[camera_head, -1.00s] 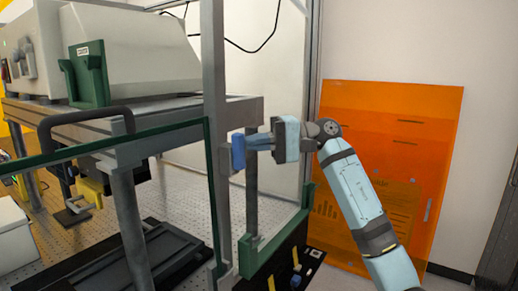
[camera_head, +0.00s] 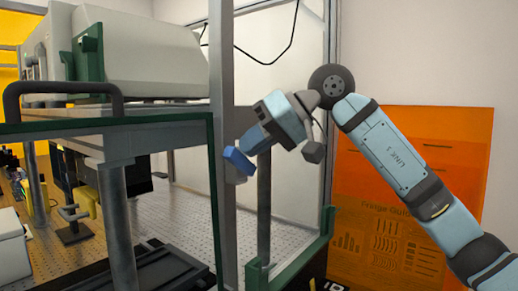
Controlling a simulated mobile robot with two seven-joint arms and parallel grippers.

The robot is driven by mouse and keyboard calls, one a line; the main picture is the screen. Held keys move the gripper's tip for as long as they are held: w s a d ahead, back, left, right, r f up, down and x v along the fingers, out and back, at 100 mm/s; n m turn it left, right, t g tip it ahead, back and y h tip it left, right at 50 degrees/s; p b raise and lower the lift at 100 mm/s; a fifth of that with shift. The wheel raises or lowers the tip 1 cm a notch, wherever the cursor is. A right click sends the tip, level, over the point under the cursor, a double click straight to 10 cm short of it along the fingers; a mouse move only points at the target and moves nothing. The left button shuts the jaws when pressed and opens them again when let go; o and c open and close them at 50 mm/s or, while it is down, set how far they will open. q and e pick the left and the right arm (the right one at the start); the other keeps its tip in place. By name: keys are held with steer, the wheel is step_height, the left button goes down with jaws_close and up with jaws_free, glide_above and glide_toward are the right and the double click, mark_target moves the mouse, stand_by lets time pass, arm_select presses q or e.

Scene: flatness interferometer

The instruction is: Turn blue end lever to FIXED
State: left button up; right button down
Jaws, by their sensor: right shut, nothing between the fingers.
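My right gripper (camera_head: 240,160) is shut and empty. It slants down to the left from its light-blue body, and its dark-blue tips show in front of the grey frame post (camera_head: 222,120). I cannot tell how far the tips are from the post. No blue end lever can be made out for certain now, nor any FIXED marking. At the bottom edge, a sliver of a black panel (camera_head: 318,270) shows with cut-off white lettering. My left gripper is not in view.
A green-edged clear panel (camera_head: 150,121) with a dark handle (camera_head: 62,87) stands at the left. A perforated bench (camera_head: 190,215) lies inside the frame. An orange sheet (camera_head: 400,125) stands against the wall behind my right arm.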

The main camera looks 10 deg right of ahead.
steer(key=shift+s+a+f+n+t+h+b, duration=0.3)
steer(key=shift+s+a+f+t+h+b, duration=0.15)
steer(key=shift+s+a+h+b, duration=0.15)
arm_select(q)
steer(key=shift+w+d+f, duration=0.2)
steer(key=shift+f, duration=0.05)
arm_select(e)
steer(key=shift+a+f+g, duration=0.1)
steer(key=shift+a+g, duration=0.15)
steer(key=shift+a, duration=0.05)
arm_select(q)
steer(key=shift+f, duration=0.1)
arm_select(e)
steer(key=shift+s+a+f, duration=0.1)
arm_select(q)
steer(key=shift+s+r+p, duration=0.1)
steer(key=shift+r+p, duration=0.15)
steer(key=shift+p, duration=0.2)
arm_select(e)
steer(key=v, duration=1.5)
steer(key=shift+a+r, duration=0.35)
